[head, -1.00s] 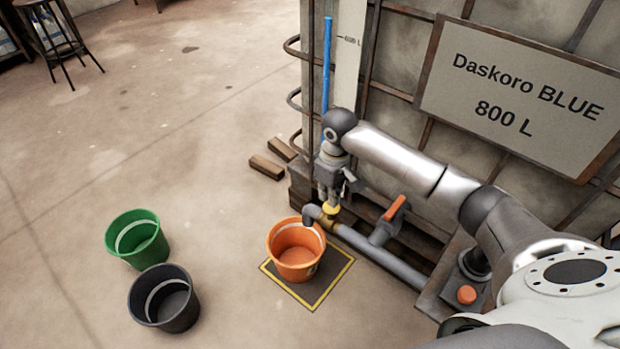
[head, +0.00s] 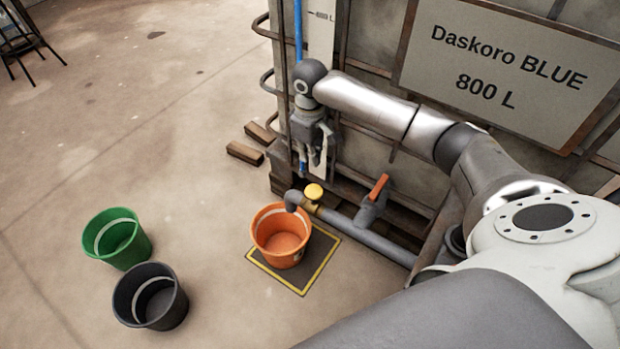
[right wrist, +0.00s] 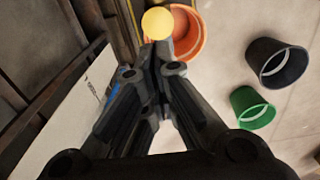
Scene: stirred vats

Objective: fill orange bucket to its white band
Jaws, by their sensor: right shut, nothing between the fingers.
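The orange bucket (head: 282,240) stands on a dark mat with a yellow border, under the grey spout (head: 292,199). A pale band shows inside near its rim, and I see no liquid in it. A round yellow knob (head: 314,191) sits on the pipe behind the spout. My right gripper (head: 311,168) is shut and empty, pointing down above the knob and apart from it in the head view. In the right wrist view the knob (right wrist: 157,23) shows just past the fingertips (right wrist: 160,52), partly covering the orange bucket (right wrist: 187,35). My left gripper is out of view.
An orange-handled lever (head: 378,188) stands on the pipe (head: 370,238) right of the knob. The tank (head: 370,40) bears a sign (head: 510,70) and a blue level tube (head: 298,30). Green (head: 117,240) and black (head: 150,297) buckets stand left. Wooden blocks (head: 245,153) lie behind.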

